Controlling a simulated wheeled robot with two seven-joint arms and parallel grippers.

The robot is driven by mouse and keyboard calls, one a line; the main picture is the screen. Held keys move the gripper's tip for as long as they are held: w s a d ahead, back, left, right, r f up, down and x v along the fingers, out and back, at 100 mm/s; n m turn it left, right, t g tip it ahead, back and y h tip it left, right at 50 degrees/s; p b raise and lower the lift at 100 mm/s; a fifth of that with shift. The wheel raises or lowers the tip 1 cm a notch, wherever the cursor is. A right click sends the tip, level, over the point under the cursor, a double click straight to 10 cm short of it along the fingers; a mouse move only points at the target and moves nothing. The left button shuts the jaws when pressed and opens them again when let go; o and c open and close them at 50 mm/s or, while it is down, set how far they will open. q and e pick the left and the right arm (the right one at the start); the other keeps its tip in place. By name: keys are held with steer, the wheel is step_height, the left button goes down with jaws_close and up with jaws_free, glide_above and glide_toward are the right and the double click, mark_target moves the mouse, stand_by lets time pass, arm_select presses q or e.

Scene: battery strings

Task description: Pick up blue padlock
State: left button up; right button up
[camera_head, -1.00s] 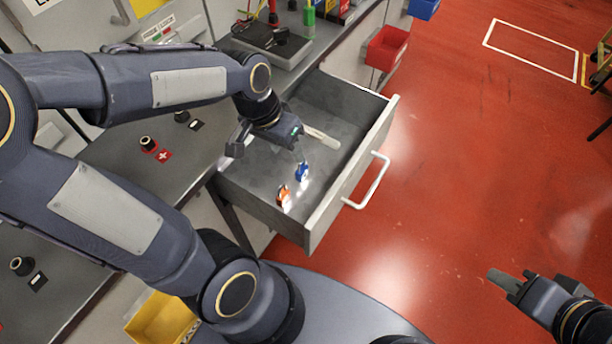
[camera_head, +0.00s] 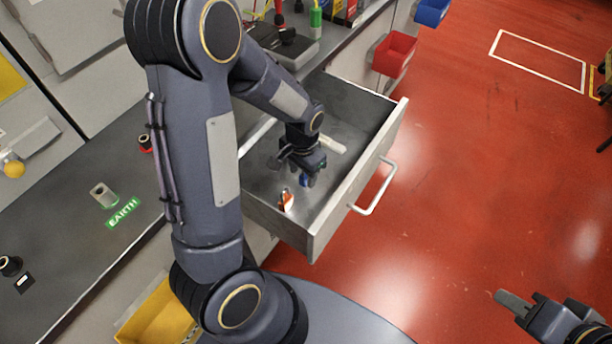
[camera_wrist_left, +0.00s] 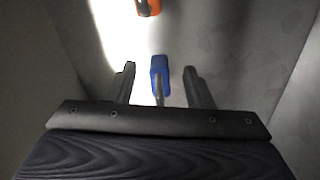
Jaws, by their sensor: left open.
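The blue padlock (camera_wrist_left: 160,73) lies in the open drawer (camera_head: 401,118). In the left wrist view it sits between the two spread fingers of my left gripper (camera_wrist_left: 161,88), with a gap on each side. In the head view the padlock (camera_head: 304,181) is mostly hidden by my left gripper (camera_head: 300,172), which reaches down into the drawer. My left gripper is open and empty. My right gripper (camera_head: 512,302) is at the lower right over the red floor, away from the drawer; its jaw opening is unclear.
An orange padlock (camera_head: 286,200) lies in the drawer close to the blue one; it also shows in the left wrist view (camera_wrist_left: 148,7). A pale stick-like object (camera_head: 331,144) lies farther back in the drawer. The drawer walls and white handle (camera_head: 376,190) bound the space.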

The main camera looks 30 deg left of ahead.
arm_select(q)
steer(key=shift+f, duration=0.15)
jaws_close()
steer(key=shift+r+p, duration=0.85)
steer(key=shift+r, duration=4.2)
